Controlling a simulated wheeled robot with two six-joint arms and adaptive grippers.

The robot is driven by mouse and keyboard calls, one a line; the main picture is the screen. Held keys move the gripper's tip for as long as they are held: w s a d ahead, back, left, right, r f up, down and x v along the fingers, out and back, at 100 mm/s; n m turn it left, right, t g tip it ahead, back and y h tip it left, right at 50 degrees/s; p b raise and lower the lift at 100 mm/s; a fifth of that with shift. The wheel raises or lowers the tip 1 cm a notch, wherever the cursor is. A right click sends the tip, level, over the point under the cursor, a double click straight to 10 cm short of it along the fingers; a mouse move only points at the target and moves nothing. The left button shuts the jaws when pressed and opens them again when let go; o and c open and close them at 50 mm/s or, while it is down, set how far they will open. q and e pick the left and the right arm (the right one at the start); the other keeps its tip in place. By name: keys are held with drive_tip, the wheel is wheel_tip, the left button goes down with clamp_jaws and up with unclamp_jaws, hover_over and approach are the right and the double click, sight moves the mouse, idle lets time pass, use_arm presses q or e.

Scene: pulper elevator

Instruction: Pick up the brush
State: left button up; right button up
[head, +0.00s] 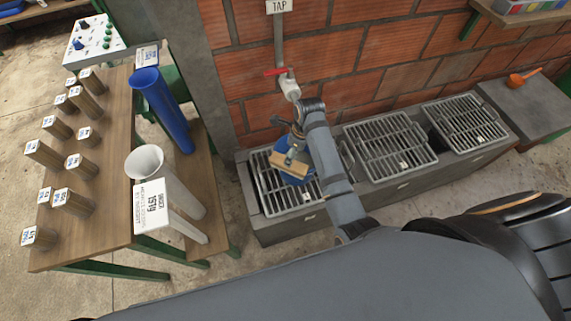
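A tan wooden block (289,164), which looks like the brush, shows at the left sink's grating, directly below the gripper of an arm that comes up from the lower right, which I take to be my right. A blue object (297,178) lies under and around the block; its shape is partly hidden. My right gripper (289,146) is small and dark at the block's upper side. I cannot tell whether its fingers touch or grip the block. No second gripper is in view.
A red-handled tap (288,82) hangs above the left grating (268,190). Two more gratings (390,147) (467,121) run right. An orange scoop-like thing (524,76) lies on the ledge. A wooden table (110,160) with labelled blocks stands left, beside white (146,163) and blue (163,105) tubes.

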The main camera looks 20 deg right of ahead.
drive_tip(key=f, duration=0.4)
drive_tip(key=shift+w+a+f, duration=0.15)
drive_tip(key=shift+a, duration=0.05)
drive_tip(key=shift+w+a+f+b, duration=0.1)
drive_tip(key=shift+w+a+f, duration=0.1)
drive_tip(key=shift+f, duration=0.75)
drive_tip(key=shift+w+a+f+b, duration=0.15)
drive_tip(key=shift+w+f, duration=0.1)
drive_tip(key=shift+f, duration=0.7)
drive_tip(key=shift+w+a+f+b, duration=0.1)
drive_tip(key=shift+w+a+f, duration=0.1)
drive_tip(key=shift+f, duration=0.75)
drive_tip(key=shift+c, duration=0.4)
drive_tip(key=c, duration=1.2)
